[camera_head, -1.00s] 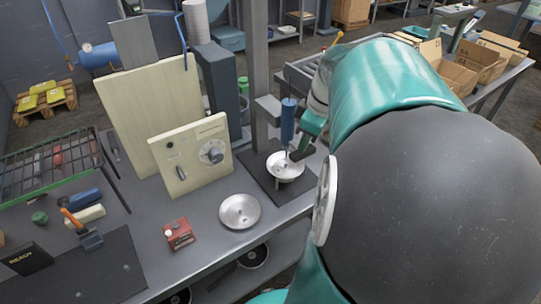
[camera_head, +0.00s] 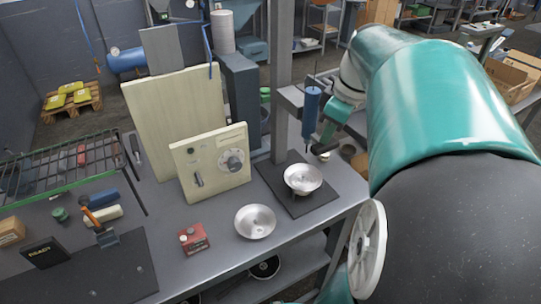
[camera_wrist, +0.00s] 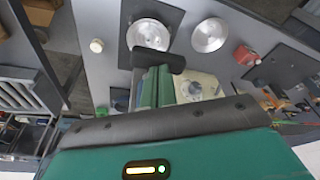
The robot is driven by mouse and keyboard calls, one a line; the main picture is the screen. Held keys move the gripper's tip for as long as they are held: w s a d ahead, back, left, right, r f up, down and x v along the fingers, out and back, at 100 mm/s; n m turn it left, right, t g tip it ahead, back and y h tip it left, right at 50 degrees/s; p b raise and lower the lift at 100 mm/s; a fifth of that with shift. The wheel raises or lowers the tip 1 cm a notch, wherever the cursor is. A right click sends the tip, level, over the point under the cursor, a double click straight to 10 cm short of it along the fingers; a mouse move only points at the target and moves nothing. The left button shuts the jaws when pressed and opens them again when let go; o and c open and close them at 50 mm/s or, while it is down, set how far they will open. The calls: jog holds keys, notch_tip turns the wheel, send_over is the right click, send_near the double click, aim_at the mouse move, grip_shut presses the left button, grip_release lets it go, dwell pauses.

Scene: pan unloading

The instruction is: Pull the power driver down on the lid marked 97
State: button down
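The power driver (camera_head: 311,110) is a blue upright cylinder hanging beside a grey post, above a dark mat. Under it a shallow silvery round lid or pan (camera_head: 303,179) lies on the mat, with a clear gap below the driver; it also shows in the wrist view (camera_wrist: 148,35). A second silvery round piece (camera_head: 255,222) lies on the bench to the left and shows in the wrist view (camera_wrist: 209,35). No number 97 is legible. My gripper (camera_head: 324,146) is dark, just right of the driver's lower end; contact and finger opening cannot be told.
A small red box (camera_head: 194,239) sits on the bench (camera_head: 222,262). A wire rack (camera_head: 70,165) is at the left. Cardboard boxes (camera_head: 508,80) are at the far right.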

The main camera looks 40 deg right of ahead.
jog(key=w+v, duration=0.1)
jog(key=v, duration=0.7)
jog(key=w+a+r+v, duration=0.1)
jog(key=w+v, duration=0.1)
jog(key=v, duration=0.5)
jog(key=shift+w+r, duration=0.2)
jog(key=shift+r, duration=0.1)
dwell(0.9)
dwell(0.5)
